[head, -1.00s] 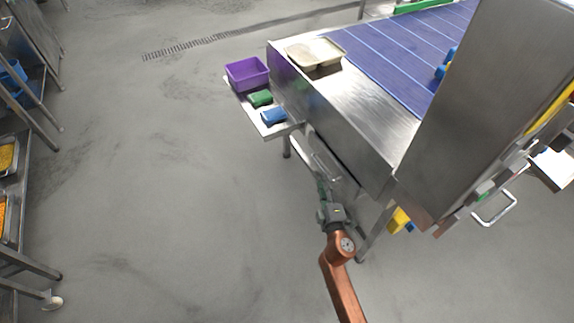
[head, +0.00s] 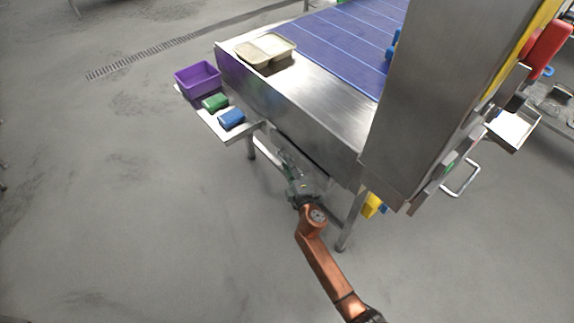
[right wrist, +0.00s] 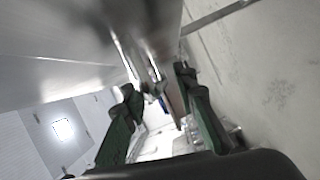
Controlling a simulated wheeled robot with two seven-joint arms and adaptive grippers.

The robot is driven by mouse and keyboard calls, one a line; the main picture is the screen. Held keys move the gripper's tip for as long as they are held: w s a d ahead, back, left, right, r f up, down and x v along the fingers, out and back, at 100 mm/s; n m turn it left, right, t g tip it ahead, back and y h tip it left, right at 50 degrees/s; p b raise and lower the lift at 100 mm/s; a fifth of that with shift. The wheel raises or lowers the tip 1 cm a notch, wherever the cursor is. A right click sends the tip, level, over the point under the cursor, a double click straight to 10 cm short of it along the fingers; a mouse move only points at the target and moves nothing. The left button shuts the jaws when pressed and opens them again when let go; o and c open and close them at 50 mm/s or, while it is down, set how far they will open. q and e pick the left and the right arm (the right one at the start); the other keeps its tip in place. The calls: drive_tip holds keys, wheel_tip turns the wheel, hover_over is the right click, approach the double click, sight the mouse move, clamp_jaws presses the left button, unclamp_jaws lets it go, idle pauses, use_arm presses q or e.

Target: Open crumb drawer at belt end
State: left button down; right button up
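The belt end is a steel housing (head: 300,105) with a blue belt (head: 345,40) on top. My right gripper (head: 287,165) is below its lower edge, at the crumb drawer area, which is mostly hidden from the head view by the housing and the gripper. In the right wrist view the two green fingers of my right gripper (right wrist: 158,95) stand apart. A shiny metal bar (right wrist: 135,55), seemingly the drawer handle, runs towards the space between the fingertips. I cannot tell whether they touch it. My left gripper is not in view.
A side shelf (head: 240,133) holds a purple bin (head: 198,76), a green item (head: 215,102) and a blue item (head: 231,118). A two-part tray (head: 266,50) sits on the belt end. A table leg (head: 350,220) stands right of my gripper. The floor at left is clear.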

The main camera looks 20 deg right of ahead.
clamp_jaws()
idle(0.4)
